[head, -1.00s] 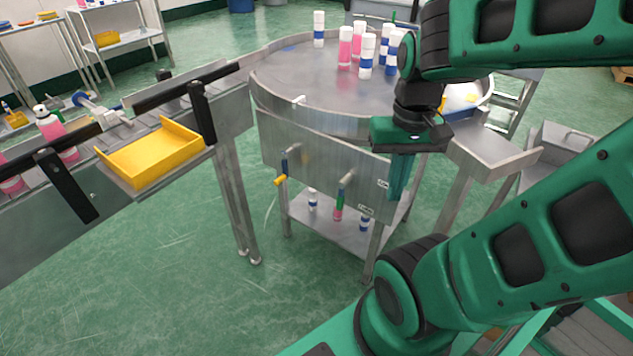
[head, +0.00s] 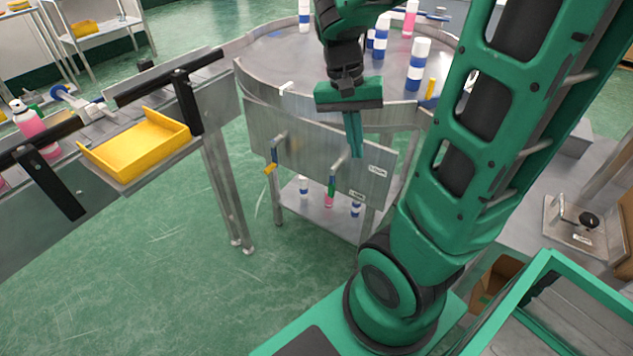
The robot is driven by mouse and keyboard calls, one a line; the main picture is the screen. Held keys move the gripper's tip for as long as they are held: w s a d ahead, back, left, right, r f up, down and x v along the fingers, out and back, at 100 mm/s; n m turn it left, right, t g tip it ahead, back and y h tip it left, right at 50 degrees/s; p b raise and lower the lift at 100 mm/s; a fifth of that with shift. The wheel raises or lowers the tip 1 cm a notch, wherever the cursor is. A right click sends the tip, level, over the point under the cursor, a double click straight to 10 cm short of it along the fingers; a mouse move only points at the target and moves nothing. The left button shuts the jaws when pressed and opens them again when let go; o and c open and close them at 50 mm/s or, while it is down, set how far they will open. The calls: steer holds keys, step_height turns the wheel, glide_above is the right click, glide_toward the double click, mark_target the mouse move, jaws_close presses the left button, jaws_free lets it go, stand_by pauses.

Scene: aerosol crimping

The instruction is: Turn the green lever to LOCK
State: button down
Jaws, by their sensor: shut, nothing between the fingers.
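The green lever (head: 332,187) hangs down from a metal shaft on the front panel (head: 310,160) below the round table. Two small white labels, one at the panel's right (head: 377,170) and one lower (head: 357,196), are too small to read. My gripper (head: 356,154) is shut and empty, fingers pointing down, in front of the panel. In the picture its fingertips are above and slightly right of the lever, apart from it. The gap in depth is hard to judge.
A yellow-tipped lever (head: 270,167) hangs at the panel's left. Bottles, including a blue-and-white one (head: 417,68), stand on the round table (head: 275,55). A yellow tray (head: 135,147) sits on the conveyor at left. Small bottles stand on the lower shelf (head: 315,212).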

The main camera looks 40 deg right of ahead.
steer(key=w+a+f+m+g+h, duration=0.1)
steer(key=w+a+f+m+h, duration=0.1)
steer(key=w+a+f, duration=0.3)
steer(key=w+f+m+h, duration=0.1)
steer(key=w+f+m, duration=0.15)
steer(key=w, duration=0.45)
steer(key=w+a+f+m+g+h, duration=0.1)
steer(key=w+a+f+h, duration=0.1)
steer(key=w+a+f, duration=0.3)
steer(key=s+d+f, duration=0.5)
steer(key=d+f, duration=0.2)
steer(key=d, duration=0.1)
steer(key=shift+s+d, duration=0.35)
